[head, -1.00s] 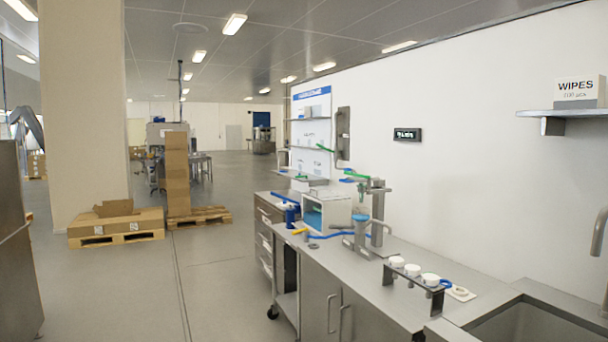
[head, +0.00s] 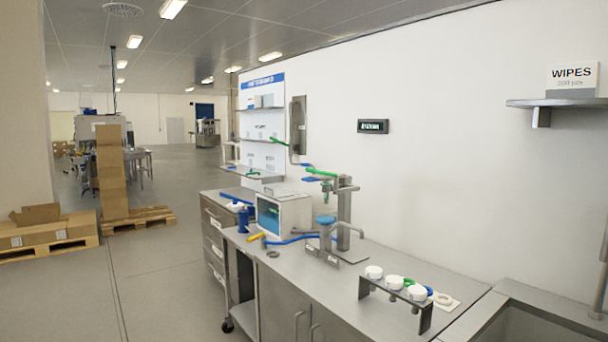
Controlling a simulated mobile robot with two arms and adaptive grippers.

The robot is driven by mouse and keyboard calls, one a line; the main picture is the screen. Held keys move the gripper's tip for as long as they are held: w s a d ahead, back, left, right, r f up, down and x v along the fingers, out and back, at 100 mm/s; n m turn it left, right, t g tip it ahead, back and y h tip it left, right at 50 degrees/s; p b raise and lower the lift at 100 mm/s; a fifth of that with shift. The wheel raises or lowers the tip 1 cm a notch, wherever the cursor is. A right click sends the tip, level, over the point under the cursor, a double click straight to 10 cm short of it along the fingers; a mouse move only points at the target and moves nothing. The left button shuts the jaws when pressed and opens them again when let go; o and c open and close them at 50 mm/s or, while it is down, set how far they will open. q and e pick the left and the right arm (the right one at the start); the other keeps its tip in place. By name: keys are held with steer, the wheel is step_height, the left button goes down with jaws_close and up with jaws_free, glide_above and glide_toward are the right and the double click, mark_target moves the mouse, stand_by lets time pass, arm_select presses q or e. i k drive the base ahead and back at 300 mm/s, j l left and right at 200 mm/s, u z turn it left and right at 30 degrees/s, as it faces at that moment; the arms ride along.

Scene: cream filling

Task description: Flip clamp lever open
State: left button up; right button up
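A grey metal filling stand (head: 344,210) is on the steel counter, right of a white box with a blue front. A green lever-like part (head: 320,172) sticks out to the left near the top of the stand. I cannot tell whether it is the clamp lever, or whether it is open or shut. A blue-topped grey cylinder (head: 326,230) stands in front of the stand. Neither of my grippers is in view.
The counter (head: 380,260) runs along the white wall. The white box (head: 284,210) stands left of the filling stand. A rack of white-capped items (head: 395,297) is near the front right, by a sink. Cardboard boxes on pallets (head: 140,218) stand left; the floor between is clear.

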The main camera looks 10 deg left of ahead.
mark_target(313, 170)
steer(key=i+j+u, duration=0.15)
steer(key=i+j, duration=0.45)
steer(key=i+j+z, duration=0.15)
steer(key=i+j, duration=0.2)
steer(key=i+j+z, duration=0.15)
steer(key=i+j, duration=0.3)
steer(key=i, duration=0.15)
steer(key=i+j+z, duration=0.15)
steer(key=i+j, duration=0.25)
steer(key=i+j+z, duration=0.15)
steer(key=i+j, duration=0.25)
steer(key=j, duration=0.2)
steer(key=i+j+z, duration=0.15)
steer(key=i+j, duration=0.25)
steer(key=j, duration=0.15)
